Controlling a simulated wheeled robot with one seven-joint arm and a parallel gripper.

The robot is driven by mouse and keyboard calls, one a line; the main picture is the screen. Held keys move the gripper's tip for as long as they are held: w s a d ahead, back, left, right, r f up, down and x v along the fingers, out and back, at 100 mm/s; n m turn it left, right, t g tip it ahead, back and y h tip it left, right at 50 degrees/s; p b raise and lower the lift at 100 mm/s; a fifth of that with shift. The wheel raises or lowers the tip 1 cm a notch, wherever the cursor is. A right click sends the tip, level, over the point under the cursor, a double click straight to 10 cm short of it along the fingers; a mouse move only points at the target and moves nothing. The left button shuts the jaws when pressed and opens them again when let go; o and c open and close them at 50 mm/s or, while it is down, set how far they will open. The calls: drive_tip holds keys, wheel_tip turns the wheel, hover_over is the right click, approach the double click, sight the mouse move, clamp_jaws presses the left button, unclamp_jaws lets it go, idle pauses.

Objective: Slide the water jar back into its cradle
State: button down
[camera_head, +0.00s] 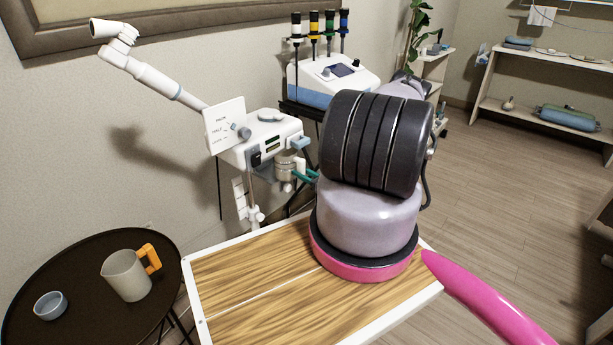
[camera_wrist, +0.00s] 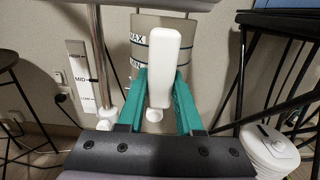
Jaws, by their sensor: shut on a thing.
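The water jar (camera_head: 284,168) is a beige-grey cylinder just below the white steamer head unit (camera_head: 255,150). In the wrist view the jar (camera_wrist: 188,40) is upright, with dark bands and a MAX mark, and its white handle (camera_wrist: 163,62) faces me. The teal fingers of my gripper (camera_head: 303,175) are closed on the handle, one on each side, as the wrist view also shows (camera_wrist: 160,88). The jar's top is close under a pale edge of the unit (camera_wrist: 160,4). The cradle is mostly hidden, and I cannot tell whether the jar is seated in it.
A black stand (camera_wrist: 285,25) is close on the right. A wood-topped table (camera_head: 260,285) is in front. A round dark table (camera_head: 80,265) holds a pitcher (camera_head: 127,275) and bowl.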

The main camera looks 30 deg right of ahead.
drive_tip(key=shift+x, duration=3.95)
drive_tip(key=shift+f, duration=0.6)
drive_tip(key=shift+f, duration=0.5)
drive_tip(key=c, duration=0.5)
unclamp_jaws()
drive_tip(key=shift+s, duration=0.15)
drive_tip(key=shift+v, duration=3.9)
